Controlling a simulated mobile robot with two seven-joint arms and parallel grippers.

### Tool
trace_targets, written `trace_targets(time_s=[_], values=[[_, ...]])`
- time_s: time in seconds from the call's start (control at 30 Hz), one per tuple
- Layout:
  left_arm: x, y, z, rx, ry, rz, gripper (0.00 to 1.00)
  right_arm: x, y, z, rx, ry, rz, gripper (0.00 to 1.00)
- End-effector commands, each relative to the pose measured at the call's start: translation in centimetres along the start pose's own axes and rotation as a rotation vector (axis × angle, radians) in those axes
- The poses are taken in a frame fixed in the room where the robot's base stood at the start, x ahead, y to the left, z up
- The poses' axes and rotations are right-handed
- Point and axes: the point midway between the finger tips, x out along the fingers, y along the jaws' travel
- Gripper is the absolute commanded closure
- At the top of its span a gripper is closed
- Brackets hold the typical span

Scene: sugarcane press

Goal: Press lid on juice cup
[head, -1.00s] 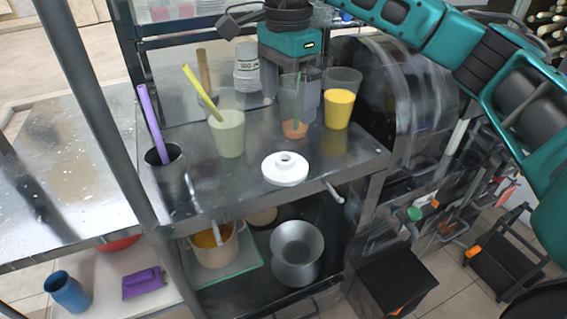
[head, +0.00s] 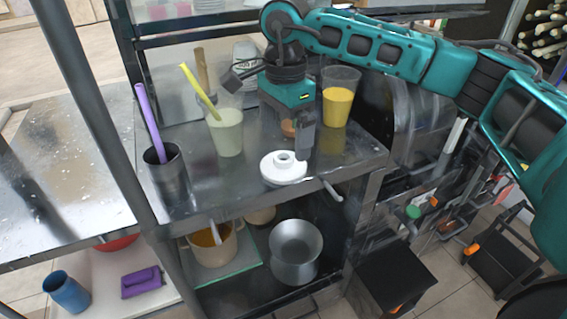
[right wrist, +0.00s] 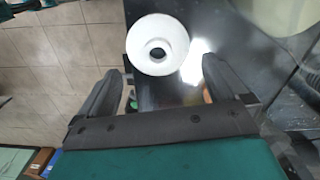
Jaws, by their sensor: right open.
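A white round lid (head: 283,167) with a raised ring in its middle lies on the metal shelf near its front edge. It also shows in the right wrist view (right wrist: 157,44), just beyond my fingers. My right gripper (head: 304,150) points down just behind and right of the lid; it is open and empty, and in the right wrist view its fingers (right wrist: 160,85) are spread apart. A clear cup with pale green juice (head: 226,132) and a yellow straw stands left of the lid. A cup with yellow juice (head: 337,107) stands right of my gripper. A cup with orange-brown content (head: 288,128) is mostly hidden behind my gripper.
A metal cup with a purple straw (head: 167,176) stands at the shelf's left end. Stacked cups (head: 245,62) are partly hidden at the back. A pot (head: 212,247) and a metal vessel (head: 296,251) sit on the lower shelf.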

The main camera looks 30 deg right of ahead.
Motion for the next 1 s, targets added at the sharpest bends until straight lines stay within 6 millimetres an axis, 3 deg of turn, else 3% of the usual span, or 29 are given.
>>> trace_targets(time_s=[0.17,0.5,0.87,1.0], values=[[-0.1,0.0,-0.1,0.0,0.0,0.0,0.57,0.5,0.1,0.1,0.0,0.0,0.003,0.0],[-0.2,0.0,-0.4,0.0,0.001,0.0,0.57,4.9,0.2,0.3,0.001,0.0,0.002,0.0],[-0.2,-0.1,-0.6,0.001,0.004,-0.001,0.57,5.2,0.2,0.3,0.001,0.0,0.0,0.0],[-0.1,-0.1,-0.6,0.001,0.005,-0.001,0.57,5.2,0.2,0.3,0.001,0.0,0.0,0.11]])
